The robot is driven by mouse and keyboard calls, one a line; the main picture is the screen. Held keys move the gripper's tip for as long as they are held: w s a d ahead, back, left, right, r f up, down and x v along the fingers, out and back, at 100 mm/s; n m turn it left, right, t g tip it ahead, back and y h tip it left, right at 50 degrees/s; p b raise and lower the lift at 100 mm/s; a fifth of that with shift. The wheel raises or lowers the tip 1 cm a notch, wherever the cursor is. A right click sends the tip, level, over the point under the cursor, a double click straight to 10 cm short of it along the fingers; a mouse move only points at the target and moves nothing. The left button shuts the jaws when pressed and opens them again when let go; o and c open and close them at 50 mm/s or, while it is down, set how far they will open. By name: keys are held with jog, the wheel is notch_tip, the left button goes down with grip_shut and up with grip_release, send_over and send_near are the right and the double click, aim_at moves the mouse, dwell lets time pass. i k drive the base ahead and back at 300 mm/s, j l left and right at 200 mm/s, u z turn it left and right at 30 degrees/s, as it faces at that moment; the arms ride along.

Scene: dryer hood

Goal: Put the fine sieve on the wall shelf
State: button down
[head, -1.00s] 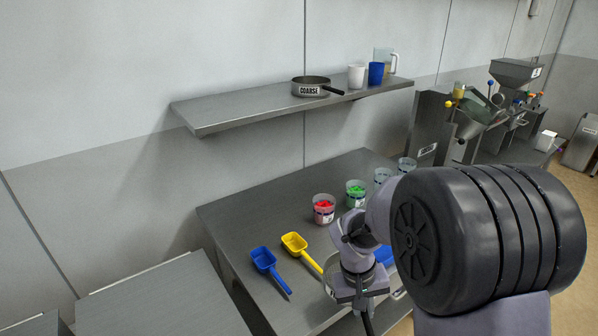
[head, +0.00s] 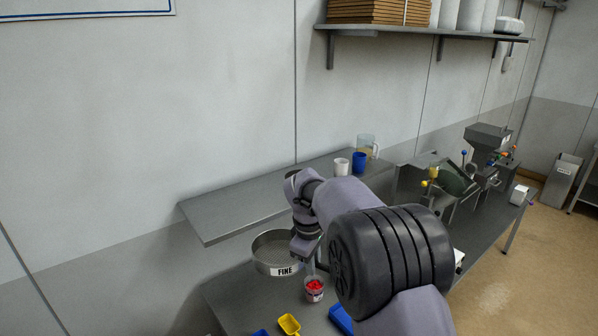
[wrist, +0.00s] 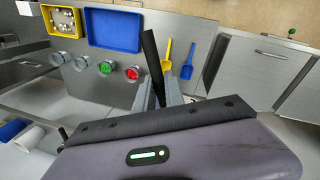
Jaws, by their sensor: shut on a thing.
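The fine sieve (head: 264,261), a round metal pan with a FINE label, hangs in the air in the head view, roughly level and in front of the wall shelf (head: 225,208). My gripper (head: 312,262) is to its right, partly hidden by my wrist. In the wrist view my gripper (wrist: 160,98) is shut on a black handle (wrist: 151,58); the pan is out of that view. The shelf's left part is bare. White and blue cups (head: 359,162) and a clear jug (head: 370,143) stand at its right end. My arm hides the middle of the shelf.
Below is the metal table with a red-filled cup (head: 314,289), a yellow scoop (head: 289,324) and a blue tray (wrist: 114,30). A higher shelf (head: 420,34) holds boxes. Machines (head: 487,150) stand at right.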

aim_at(253, 212)
jog(key=i, duration=1)
